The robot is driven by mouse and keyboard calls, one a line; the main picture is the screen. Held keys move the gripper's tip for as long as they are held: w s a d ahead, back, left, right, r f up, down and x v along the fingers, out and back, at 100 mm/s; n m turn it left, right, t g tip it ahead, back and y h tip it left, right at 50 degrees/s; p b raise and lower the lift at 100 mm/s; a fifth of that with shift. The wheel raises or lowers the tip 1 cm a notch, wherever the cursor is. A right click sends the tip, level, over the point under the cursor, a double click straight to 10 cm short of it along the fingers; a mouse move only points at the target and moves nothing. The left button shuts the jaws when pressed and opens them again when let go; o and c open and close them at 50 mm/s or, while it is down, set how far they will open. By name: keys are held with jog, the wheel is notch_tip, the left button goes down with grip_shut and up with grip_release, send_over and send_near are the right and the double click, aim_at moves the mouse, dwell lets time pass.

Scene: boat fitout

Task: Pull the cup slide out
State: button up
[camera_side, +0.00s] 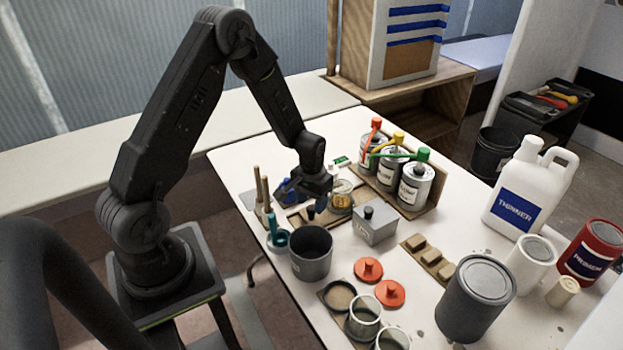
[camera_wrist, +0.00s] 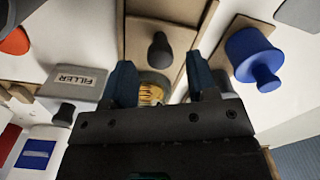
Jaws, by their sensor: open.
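The cup slide (camera_wrist: 135,40) is a light wooden board with an upright dark knob (camera_wrist: 160,50). In the side view the same knob (camera_side: 311,213) stands beside a glass cup (camera_side: 341,198) with amber contents. My gripper (camera_wrist: 160,65) is open and empty. In the wrist view its two dark blue fingers stand apart, with the knob just beyond and between the tips. The cup (camera_wrist: 152,90) shows partly between the fingers, its lower part hidden by the gripper body. In the side view my gripper (camera_side: 308,196) hangs over the board and hides part of it.
A grey filler box (camera_side: 375,226) stands close to the slide's right. A blue lidded piece (camera_wrist: 255,58) lies on the other side. A dark grey pot (camera_side: 311,254) and a brush holder (camera_side: 278,240) stand nearer the camera. Cans with coloured handles (camera_side: 391,170) stand behind.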

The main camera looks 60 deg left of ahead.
aim_at(311, 207)
notch_tip(311, 207, up, 11)
dwell(0.3)
notch_tip(311, 207, down, 14)
jog(key=n, duration=0.9)
jog(key=shift+a, duration=0.1)
jog(key=shift+c, duration=0.3)
grip_shut()
dwell(0.4)
